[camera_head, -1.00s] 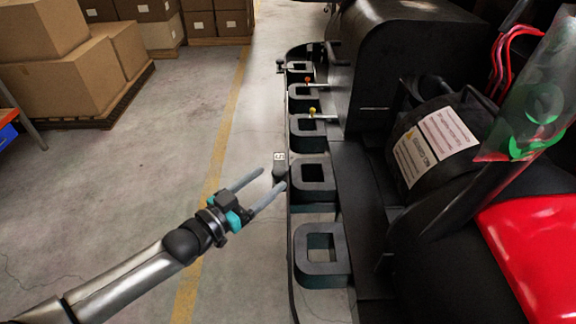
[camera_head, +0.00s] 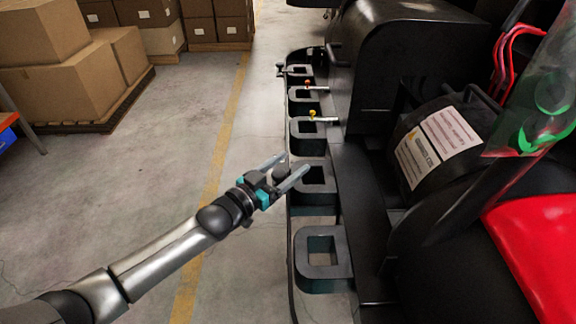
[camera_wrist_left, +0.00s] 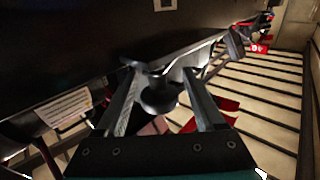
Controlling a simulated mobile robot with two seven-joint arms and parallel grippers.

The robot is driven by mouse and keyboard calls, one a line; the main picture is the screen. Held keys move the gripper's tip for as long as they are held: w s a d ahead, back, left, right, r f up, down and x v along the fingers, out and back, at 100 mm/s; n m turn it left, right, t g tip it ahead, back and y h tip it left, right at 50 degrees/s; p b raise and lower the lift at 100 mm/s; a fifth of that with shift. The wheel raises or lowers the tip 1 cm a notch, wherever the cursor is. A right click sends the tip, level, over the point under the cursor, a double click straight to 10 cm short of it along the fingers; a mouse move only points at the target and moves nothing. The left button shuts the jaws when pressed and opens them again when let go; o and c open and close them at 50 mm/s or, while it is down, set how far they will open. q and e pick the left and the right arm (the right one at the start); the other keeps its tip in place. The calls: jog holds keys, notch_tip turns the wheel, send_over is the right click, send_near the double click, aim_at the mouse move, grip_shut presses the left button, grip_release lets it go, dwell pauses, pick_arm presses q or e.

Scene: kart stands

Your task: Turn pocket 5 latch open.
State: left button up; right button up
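My left gripper (camera_head: 293,162) is open, at the outer edge of the pocket row. A black latch knob (camera_head: 281,172) sits between its two fingers, beside a square pocket (camera_head: 316,186). In the left wrist view the dark round knob (camera_wrist_left: 160,97) is between the open fingers (camera_wrist_left: 161,75), with gaps on both sides. The white number 5 tag seen earlier by this latch does not show now; the gripper covers that spot. My right gripper is not in view.
Other black square pockets line the kart's side, one nearer (camera_head: 322,250) and several farther (camera_head: 312,130). Small levers with yellow (camera_head: 312,114) and red (camera_head: 307,85) tips stand at far pockets. Free concrete floor (camera_head: 130,190) lies left. Boxes (camera_head: 50,70) stand far left.

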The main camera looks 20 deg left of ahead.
pick_arm(q)
grip_shut()
dwell(0.3)
jog(key=shift+r+n+y+p, duration=0.15)
jog(key=shift+n+y+p, duration=0.2)
jog(key=shift+p, duration=0.25)
jog(key=shift+a+n+t+y+p, duration=0.1)
jog(key=shift+n+t+y+p, duration=0.25)
jog(key=shift+t+y+p, duration=0.25)
jog(key=shift+w+a+r+n+t+y+p, duration=0.1)
jog(key=shift+a+n+t+y+p, duration=0.05)
jog(key=shift+n+y+p, duration=0.45)
jog(key=shift+w+a+n+t+y+p, duration=0.15)
jog(key=shift+n+y+p, duration=0.2)
jog(key=shift+y, duration=0.3)
jog(key=shift+a+n+y+p, duration=0.1)
jog(key=shift+n+y+p, duration=0.3)
jog(key=shift+y, duration=0.4)
jog(key=shift+s, duration=0.1)
